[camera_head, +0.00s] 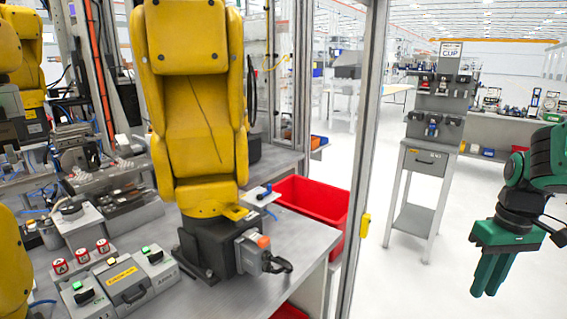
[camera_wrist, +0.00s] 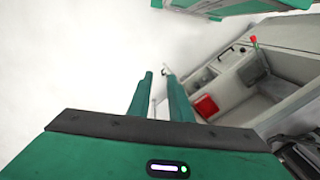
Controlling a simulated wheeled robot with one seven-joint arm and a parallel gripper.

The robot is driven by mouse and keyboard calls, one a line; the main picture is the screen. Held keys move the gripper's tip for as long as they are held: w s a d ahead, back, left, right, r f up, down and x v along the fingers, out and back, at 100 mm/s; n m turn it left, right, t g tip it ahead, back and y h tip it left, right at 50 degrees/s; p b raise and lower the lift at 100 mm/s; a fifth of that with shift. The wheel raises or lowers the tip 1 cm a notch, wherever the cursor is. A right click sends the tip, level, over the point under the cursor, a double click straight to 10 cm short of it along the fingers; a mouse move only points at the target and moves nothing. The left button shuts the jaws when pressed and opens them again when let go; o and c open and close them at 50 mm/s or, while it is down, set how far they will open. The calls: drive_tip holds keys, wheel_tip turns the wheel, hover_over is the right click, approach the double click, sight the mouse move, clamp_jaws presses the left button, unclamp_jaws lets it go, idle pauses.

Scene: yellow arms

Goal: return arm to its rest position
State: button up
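My gripper (camera_head: 486,291) hangs at the right edge of the head view, with green fingers pointing down over the pale floor. In the wrist view its two fingers (camera_wrist: 158,76) stand a little apart, with nothing held between them. It touches nothing that I can see. My dark and green wrist links show above it in the head view, and the rest of the arm is cut off by the picture edge.
A large yellow robot arm (camera_head: 195,100) stands on a grey workbench (camera_head: 215,290) at left. A red bin (camera_head: 312,205) sits behind the bench. A metal post (camera_head: 365,150) and a grey tool stand (camera_head: 425,160) lie left of my gripper. Open floor surrounds it.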

drive_tip(key=s+a+m, duration=0.3)
drive_tip(key=s+m, duration=0.3)
drive_tip(key=s, duration=0.9)
drive_tip(key=shift+r+m, duration=0.3)
drive_tip(key=shift+m, duration=0.1)
